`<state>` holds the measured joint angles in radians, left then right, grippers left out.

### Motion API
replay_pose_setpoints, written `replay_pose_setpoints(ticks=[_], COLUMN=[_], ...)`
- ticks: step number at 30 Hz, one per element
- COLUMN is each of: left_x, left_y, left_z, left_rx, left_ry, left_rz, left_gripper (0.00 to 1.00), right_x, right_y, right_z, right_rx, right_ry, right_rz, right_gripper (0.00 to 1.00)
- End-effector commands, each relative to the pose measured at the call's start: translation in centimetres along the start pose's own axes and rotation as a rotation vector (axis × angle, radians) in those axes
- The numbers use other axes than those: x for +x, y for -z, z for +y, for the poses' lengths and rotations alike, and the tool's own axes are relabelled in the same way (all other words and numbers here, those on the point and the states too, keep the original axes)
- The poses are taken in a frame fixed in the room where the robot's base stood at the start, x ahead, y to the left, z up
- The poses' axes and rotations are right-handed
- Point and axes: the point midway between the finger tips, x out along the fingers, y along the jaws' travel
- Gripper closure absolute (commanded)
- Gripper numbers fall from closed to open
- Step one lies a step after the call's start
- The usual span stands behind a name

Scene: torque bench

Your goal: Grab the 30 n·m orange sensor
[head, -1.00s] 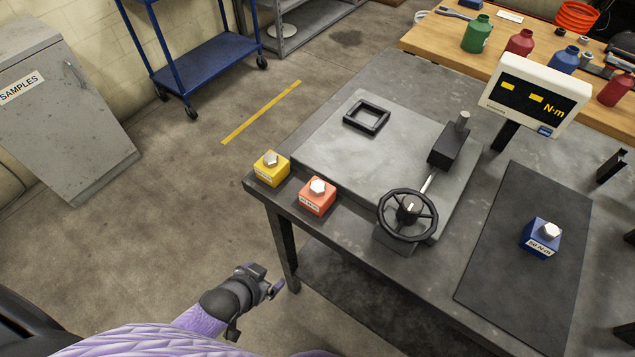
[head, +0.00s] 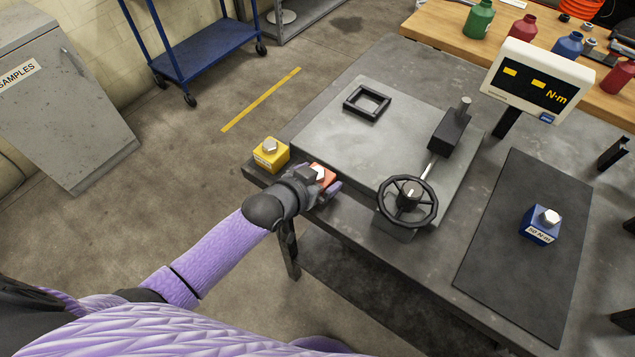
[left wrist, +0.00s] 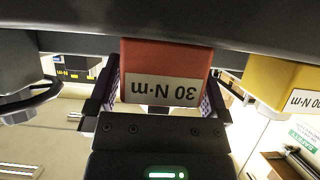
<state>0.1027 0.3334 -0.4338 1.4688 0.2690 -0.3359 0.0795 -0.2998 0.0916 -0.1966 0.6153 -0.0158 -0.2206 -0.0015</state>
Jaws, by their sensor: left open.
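The orange sensor (head: 323,173) is a small block with a silver hex top, standing at the near left edge of the grey bench. In the left wrist view the orange sensor (left wrist: 165,75) appears upside down, with its white label reading 30 N·m. My left gripper (head: 322,182) is at the orange sensor and hides much of it in the head view. In the left wrist view the fingers of my left gripper (left wrist: 160,95) stand open on either side of the block. I cannot tell whether they touch it. My right gripper is not in view.
A yellow sensor (head: 270,154) stands close to the left of the orange one. A handwheel (head: 408,202) is to the right, with a black square frame (head: 367,102) on the plate (head: 345,150). A blue sensor (head: 541,225) sits on a dark mat (head: 510,270). A display (head: 537,82) stands behind.

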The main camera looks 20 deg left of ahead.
Motion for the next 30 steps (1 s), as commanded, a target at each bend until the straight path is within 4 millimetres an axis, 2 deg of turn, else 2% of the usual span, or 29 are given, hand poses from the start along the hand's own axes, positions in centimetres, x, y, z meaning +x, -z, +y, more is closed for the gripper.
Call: replay_pose_setpoints(ticks=[3, 17, 18, 28, 30], left_x=[-0.09, -0.12, -0.12, -0.15, -0.45], left_y=[0.06, 0.01, 0.01, 0.21, 0.75], left_z=[0.0, -0.02, -0.02, -0.03, -0.04], left_rx=[0.0, 0.001, 0.001, 0.001, 0.001], left_ry=[0.0, 0.001, 0.001, 0.001, 0.001], left_rz=[0.0, -0.001, -0.001, 0.003, 0.003], left_gripper=[0.0, 0.97, 1.0, 1.0, 1.0], right_x=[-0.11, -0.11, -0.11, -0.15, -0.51], right_y=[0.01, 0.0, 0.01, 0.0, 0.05], right_z=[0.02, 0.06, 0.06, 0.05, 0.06], right_rx=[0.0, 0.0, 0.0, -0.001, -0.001], right_ry=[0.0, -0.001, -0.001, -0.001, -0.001], right_rz=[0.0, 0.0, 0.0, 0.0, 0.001], right_gripper=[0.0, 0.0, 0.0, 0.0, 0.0])
